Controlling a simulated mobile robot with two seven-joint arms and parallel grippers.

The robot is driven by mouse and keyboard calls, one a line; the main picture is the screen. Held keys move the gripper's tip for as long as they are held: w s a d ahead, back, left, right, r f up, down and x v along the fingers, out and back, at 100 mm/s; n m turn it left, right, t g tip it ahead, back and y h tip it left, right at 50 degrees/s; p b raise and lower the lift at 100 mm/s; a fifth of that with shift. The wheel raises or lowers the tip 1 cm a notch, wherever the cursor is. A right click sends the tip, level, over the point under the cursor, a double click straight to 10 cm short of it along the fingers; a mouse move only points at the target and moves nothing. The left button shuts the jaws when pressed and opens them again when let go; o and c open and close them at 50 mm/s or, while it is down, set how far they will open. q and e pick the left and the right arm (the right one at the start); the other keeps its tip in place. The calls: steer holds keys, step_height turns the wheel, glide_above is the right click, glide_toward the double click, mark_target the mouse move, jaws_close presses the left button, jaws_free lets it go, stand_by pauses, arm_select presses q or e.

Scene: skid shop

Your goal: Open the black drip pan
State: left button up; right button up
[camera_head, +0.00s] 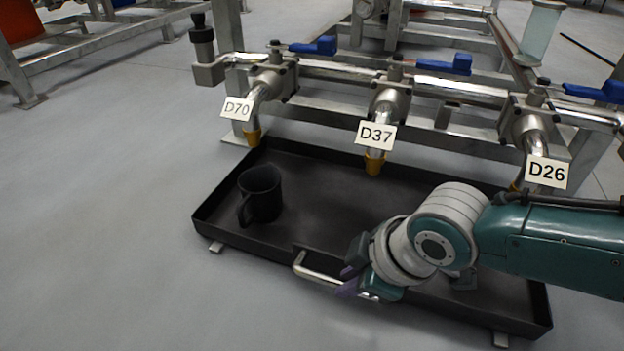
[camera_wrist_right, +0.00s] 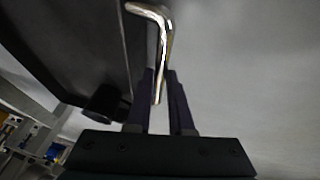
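The black drip pan (camera_head: 240,238) lies on the floor under a row of pipe outlets. Its metal bar handle (camera_head: 318,275) is on the near wall, and it shows in the right wrist view (camera_wrist_right: 161,40). My right gripper (camera_head: 348,281) is at the right part of this handle. In the right wrist view its two dark fingers (camera_wrist_right: 160,85) are on either side of the bar, apart, with a small gap visible. A black mug (camera_head: 260,193) stands upright in the left part of the pan. My left gripper is not in view.
Valves with blue levers and outlets tagged D70 (camera_head: 236,108), D37 (camera_head: 376,135) and D26 (camera_head: 546,172) hang over the pan's back. A metal frame (camera_head: 335,115) stands behind. The floor (camera_head: 120,230) left of and in front of the pan is clear.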

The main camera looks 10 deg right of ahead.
jaws_close()
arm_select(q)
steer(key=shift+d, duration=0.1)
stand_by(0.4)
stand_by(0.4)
